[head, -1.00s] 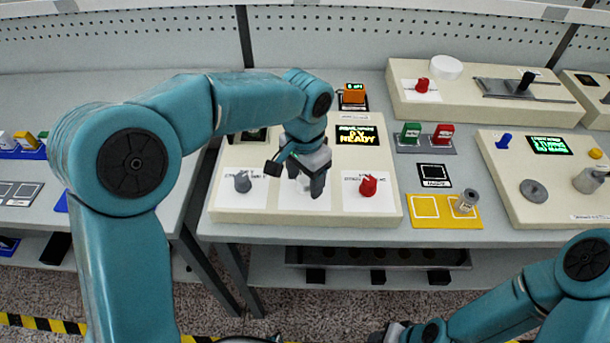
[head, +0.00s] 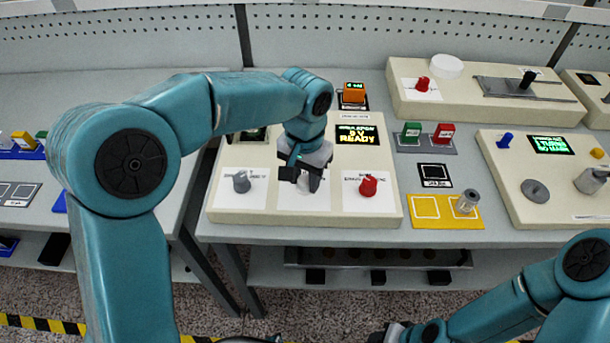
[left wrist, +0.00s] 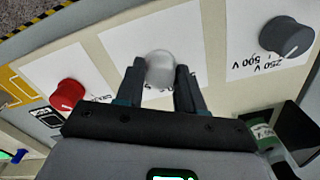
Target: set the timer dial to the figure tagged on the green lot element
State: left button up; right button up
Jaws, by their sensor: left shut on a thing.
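My left gripper (head: 303,182) is over the middle of the cream panel (head: 300,219). In the left wrist view its fingers (left wrist: 160,84) are shut on a pale, rounded knob (left wrist: 160,67) on a white plate. This knob is hidden behind the gripper in the head view. A green element (head: 411,130) stands in a grey holder beside a red one; any figure on its tag is too small to read. My right gripper (head: 392,333) shows only as a dark part at the bottom edge, and its jaws cannot be made out.
A grey knob (head: 241,181), marked 250 V and 500 V in the wrist view, and a red knob (head: 368,186) flank the gripper. A lit display (head: 357,135) reads READY. An orange block (head: 353,92) stands behind. A yellow tray (head: 425,208) lies right of the panel.

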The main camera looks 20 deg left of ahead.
aim_at(305, 180)
pick_arm(q)
jog(key=n, duration=0.5)
jog(key=shift+r+b, duration=0.1)
jog(key=shift+b, duration=0.2)
jog(key=shift+n, duration=0.3)
jog(key=o, duration=0.8)
jog(key=shift+o, duration=1.2)
notch_tip(305, 180, up, 16)
jog(key=p, duration=0.2)
jog(key=shift+r, duration=0.2)
